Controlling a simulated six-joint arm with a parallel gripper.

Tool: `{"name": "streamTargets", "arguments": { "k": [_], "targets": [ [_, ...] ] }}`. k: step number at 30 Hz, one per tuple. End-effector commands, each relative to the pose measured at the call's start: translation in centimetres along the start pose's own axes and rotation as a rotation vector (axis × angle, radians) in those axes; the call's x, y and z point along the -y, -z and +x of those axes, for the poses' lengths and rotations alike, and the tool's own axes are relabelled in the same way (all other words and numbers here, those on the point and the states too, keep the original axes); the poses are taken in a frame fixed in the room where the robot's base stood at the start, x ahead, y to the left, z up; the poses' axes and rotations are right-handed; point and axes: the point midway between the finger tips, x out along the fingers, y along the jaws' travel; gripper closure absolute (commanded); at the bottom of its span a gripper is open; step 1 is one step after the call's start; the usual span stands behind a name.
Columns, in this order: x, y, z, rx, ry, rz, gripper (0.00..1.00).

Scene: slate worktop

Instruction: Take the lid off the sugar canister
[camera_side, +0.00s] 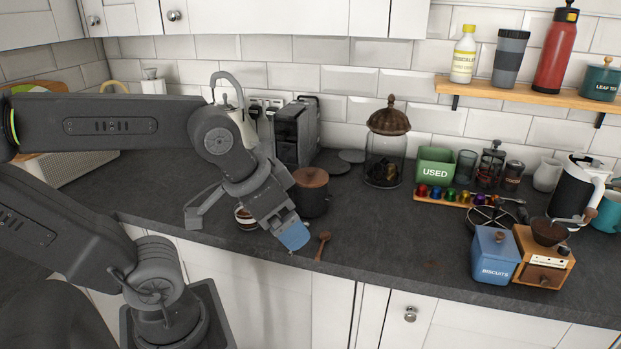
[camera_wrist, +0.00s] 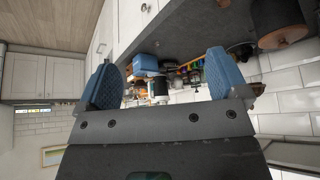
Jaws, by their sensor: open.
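A dark canister with a brown wooden lid (camera_side: 311,178) stands on the worktop just behind my gripper; no label on it is readable, so I cannot confirm that it is the sugar canister. The lid is seated on the canister body (camera_side: 314,203). The lid (camera_wrist: 286,37) also shows at the upper right of the wrist view, outside the space between the fingers. My gripper (camera_side: 293,236) has blue fingers and is in front of the canister, apart from the lid. In the wrist view my gripper (camera_wrist: 166,75) is open, with nothing between its fingers.
A wooden spoon (camera_side: 322,246) lies right of my gripper, and a striped cup (camera_side: 246,218) is partly hidden behind my arm. A toaster (camera_side: 295,135) stands behind. A glass jar (camera_side: 384,165) and a blue biscuits tin (camera_side: 495,256) are further right. The middle front worktop is clear.

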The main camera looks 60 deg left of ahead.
Motion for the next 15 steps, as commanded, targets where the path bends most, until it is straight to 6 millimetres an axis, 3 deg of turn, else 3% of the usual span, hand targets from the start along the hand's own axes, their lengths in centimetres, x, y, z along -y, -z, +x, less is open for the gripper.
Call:
{"name": "streamTargets", "arguments": {
  "k": [5,8,11,15],
  "targets": [
    [0.2,0.5,-0.1,0.005,0.006,-0.033,0.08],
    [1.2,2.2,-0.2,0.03,0.032,-0.166,0.08],
    [3.4,5.3,-0.4,0.066,0.084,-0.42,0.08],
    [8.2,10.2,0.0,0.112,0.19,-0.88,0.08]
  ]
}}
